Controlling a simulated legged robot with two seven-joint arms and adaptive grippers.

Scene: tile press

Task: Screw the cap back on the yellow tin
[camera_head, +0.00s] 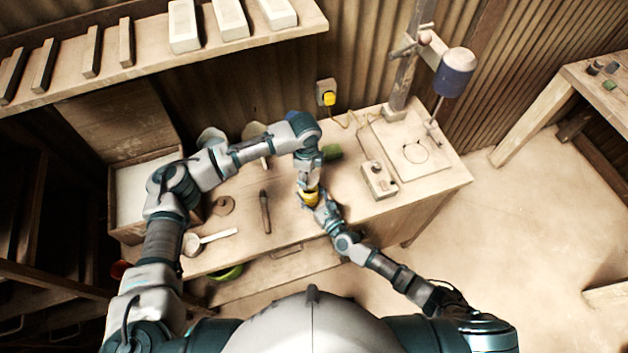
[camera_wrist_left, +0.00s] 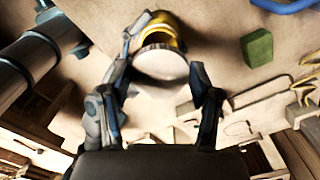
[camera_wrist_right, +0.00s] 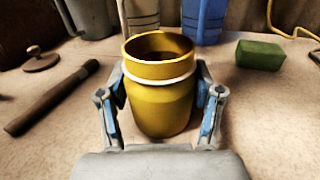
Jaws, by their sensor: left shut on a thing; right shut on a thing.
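The yellow tin (camera_head: 309,199) stands near the front middle of the workbench. In the right wrist view the tin (camera_wrist_right: 160,100) is upright with its mouth open and a pale ring around its neck. My right gripper (camera_wrist_right: 160,95) is shut on the tin's body, one finger on each side. In the left wrist view my left gripper (camera_wrist_left: 163,70) is shut on a pale round cap (camera_wrist_left: 160,63). The yellow tin (camera_wrist_left: 160,24) shows just beyond the cap. In the head view my left gripper (camera_head: 309,186) is over the tin, hiding the cap and the gap between them.
A green block (camera_head: 332,152) lies behind the tin. A dark rod (camera_head: 265,212), a brown disc (camera_head: 222,205) and a pale scoop (camera_head: 205,240) lie to the left. A control box (camera_head: 378,182) and a press (camera_head: 395,112) stand on the right. Bare bench lies around the tin.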

